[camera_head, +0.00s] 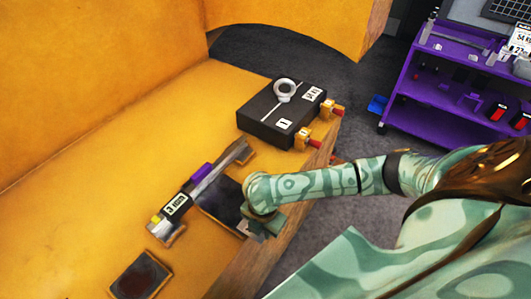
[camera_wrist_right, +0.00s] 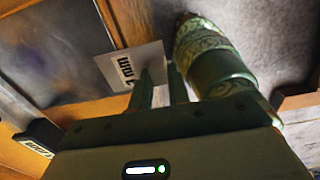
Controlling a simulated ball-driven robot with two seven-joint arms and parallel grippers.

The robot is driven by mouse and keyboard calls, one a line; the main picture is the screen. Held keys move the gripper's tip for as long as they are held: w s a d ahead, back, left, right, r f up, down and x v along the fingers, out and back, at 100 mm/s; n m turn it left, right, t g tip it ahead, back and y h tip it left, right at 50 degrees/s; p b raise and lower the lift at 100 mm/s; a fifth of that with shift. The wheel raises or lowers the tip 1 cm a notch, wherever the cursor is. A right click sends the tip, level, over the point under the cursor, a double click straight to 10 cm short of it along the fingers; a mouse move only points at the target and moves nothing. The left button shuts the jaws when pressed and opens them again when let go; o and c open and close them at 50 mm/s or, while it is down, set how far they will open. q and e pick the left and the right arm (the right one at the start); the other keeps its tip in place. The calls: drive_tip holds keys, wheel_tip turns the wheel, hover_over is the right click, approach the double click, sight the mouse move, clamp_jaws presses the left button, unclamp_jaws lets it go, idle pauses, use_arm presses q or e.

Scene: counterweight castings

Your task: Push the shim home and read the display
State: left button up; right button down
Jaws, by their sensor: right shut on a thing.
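The shim (camera_wrist_right: 122,66) is a thin grey plate with a printed label. In the right wrist view it lies at the fingertips of my right gripper (camera_wrist_right: 160,76), which is shut on it. In the head view my right gripper (camera_head: 258,228) is at the casting's front edge, by a dark flat pad (camera_head: 222,202), and the shim's grey corner (camera_head: 243,227) shows beside it. A bar gauge with a purple slider (camera_head: 201,173) and a small display (camera_head: 176,205) spans behind the pad; its figures are too small to read surely. My left gripper is not in view.
A black block (camera_head: 262,125) with a grey eye ring stands on the yellow casting (camera_head: 90,190) behind my gripper, near red-tipped clamps (camera_head: 302,138). Another dark pad (camera_head: 140,276) lies at front left. A purple cart (camera_head: 450,95) stands at right. The casting's left surface is clear.

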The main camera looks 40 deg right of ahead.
drive_tip(key=shift+w+a, duration=0.2)
drive_tip(key=shift+w, duration=0.8)
drive_tip(key=shift+w+a, duration=0.2)
drive_tip(key=shift+w, duration=0.8)
drive_tip(key=shift+w+a+b, duration=0.2)
drive_tip(key=shift+w, duration=0.8)
drive_tip(key=shift+w+a+b, duration=0.2)
drive_tip(key=shift+w+b, duration=0.05)
drive_tip(key=shift+w, duration=0.7)
drive_tip(key=shift+w+a+b, duration=0.2)
drive_tip(key=shift+w, duration=0.8)
drive_tip(key=shift+w+a+b, duration=0.2)
drive_tip(key=shift+w+b, duration=0.2)
drive_tip(key=shift+w, duration=0.55)
drive_tip(key=shift+w+a+b, duration=0.2)
drive_tip(key=shift+w+b, duration=0.25)
drive_tip(key=shift+w, duration=0.55)
drive_tip(key=shift+w+a+b, duration=0.2)
drive_tip(key=shift+w+b, duration=0.2)
drive_tip(key=shift+w, duration=0.55)
drive_tip(key=shift+w+a+b, duration=0.2)
drive_tip(key=shift+w+b, duration=0.55)
drive_tip(key=shift+w, duration=0.3)
drive_tip(key=shift+w+a+b, duration=0.2)
drive_tip(key=shift+w+b, duration=0.5)
drive_tip(key=shift+w, duration=0.3)
